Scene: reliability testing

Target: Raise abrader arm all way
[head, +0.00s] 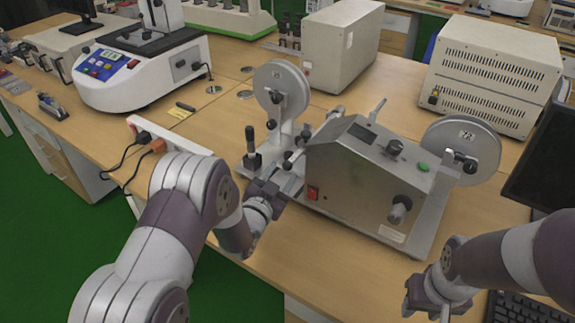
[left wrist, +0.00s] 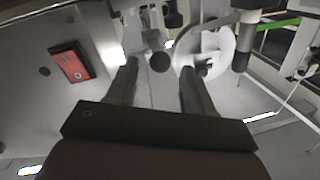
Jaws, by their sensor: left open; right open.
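The abrader (head: 365,175) is a grey metal box with a reel on each side, standing on the wooden table. Thin metal arms and black knobs (head: 290,158) are on its left side; I cannot tell for sure which is the abrader arm. My left gripper (head: 277,188) is at the lower left side of the box, close to these parts. In the left wrist view its open fingers (left wrist: 160,78) point toward a round black knob (left wrist: 158,66), with no clear contact. My right gripper (head: 428,302) is open and empty, in front of the machine near the table edge.
A white power strip (head: 168,136) with cables lies left. Beige boxes (head: 490,75) stand behind. A monitor (head: 545,160) and keyboard (head: 525,308) are at right.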

